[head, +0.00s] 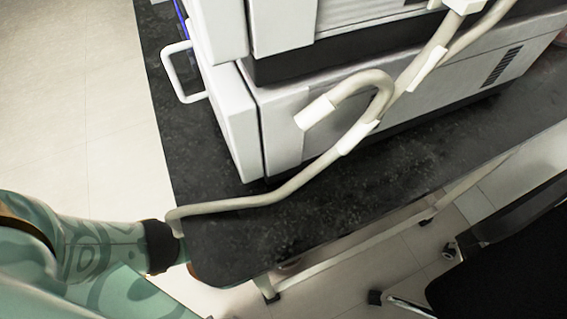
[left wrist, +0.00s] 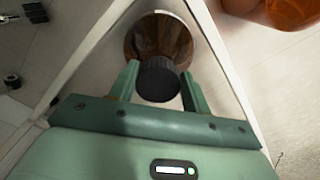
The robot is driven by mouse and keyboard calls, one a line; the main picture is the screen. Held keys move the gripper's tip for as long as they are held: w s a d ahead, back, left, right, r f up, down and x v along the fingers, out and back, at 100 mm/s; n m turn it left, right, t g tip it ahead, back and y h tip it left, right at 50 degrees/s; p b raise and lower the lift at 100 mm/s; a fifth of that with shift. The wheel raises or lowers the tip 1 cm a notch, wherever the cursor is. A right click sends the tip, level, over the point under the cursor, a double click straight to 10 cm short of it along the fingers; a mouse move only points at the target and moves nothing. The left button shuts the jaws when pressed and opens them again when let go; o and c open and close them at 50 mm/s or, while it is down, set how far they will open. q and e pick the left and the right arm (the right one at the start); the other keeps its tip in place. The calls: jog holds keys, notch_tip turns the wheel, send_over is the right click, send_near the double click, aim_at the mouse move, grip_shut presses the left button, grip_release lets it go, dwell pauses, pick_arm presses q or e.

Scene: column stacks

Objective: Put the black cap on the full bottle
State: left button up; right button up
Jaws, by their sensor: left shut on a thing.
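A black cap (left wrist: 158,80) sits between the fingers of my left gripper (left wrist: 158,88) in the left wrist view. The gripper is shut on it. A round brown bottle (left wrist: 158,30) shows directly behind the cap; I cannot tell whether the cap touches it or is seated on it. Another amber bottle (left wrist: 275,10) is partly in view at the top right, cut off by the edge. In the head view my left arm comes in at the lower left, its gripper hidden by the table corner. No bottle shows clearly there. My right gripper is in neither view.
A black speckled table (head: 290,225) bears stacked white instruments (head: 285,125). A beige hose (head: 250,202) runs over the table to the corner near my left arm. A black chair (head: 510,260) stands at the lower right. Open floor (head: 85,110) lies left of the table.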

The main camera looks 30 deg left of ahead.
pick_arm(q)
jog(key=o, duration=1)
jog(key=shift+r, duration=0.1)
